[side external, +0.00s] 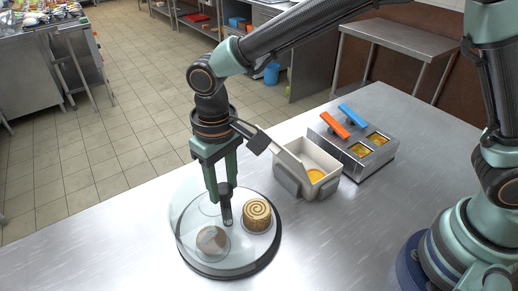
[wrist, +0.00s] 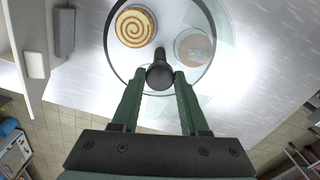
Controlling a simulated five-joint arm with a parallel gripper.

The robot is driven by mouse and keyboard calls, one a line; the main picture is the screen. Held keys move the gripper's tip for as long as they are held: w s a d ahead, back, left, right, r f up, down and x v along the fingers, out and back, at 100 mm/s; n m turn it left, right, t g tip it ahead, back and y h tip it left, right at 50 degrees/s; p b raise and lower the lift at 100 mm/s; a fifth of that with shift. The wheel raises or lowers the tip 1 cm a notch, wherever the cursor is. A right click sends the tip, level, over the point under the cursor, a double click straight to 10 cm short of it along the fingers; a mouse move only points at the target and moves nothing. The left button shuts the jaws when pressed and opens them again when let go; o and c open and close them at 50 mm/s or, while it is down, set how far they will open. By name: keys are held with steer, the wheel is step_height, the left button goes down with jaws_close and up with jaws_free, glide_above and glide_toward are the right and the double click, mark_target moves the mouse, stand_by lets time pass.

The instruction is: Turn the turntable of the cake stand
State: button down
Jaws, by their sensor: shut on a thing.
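The cake stand's round turntable (side external: 238,268) lies on the steel counter, with a dark rim and a clear glass part that overhangs to the left. A spiral-topped cake (side external: 257,214) and a pale brown round cake (side external: 212,240) sit on it; both also show in the wrist view, the spiral one (wrist: 136,26) at left and the brown one (wrist: 194,48) at right. A black upright peg (side external: 226,210) stands near its edge, seen from above in the wrist view (wrist: 160,76). My gripper (side external: 222,190) points down from above, its green fingers shut on the peg.
A pale open bin (side external: 322,187) with yellow contents stands just right of the turntable. Beyond it is a steel unit (side external: 372,160) with yellow-filled wells and orange and blue handles. The counter (side external: 110,255) is clear to the left and in front.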

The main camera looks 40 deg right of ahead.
steer(key=shift+r+m, duration=0.1)
steer(key=shift+m, duration=0.6)
steer(key=shift+w+m, duration=0.1)
steer(key=shift+m, duration=11.2)
steer(key=shift+c, duration=2.1)
jaws_free()
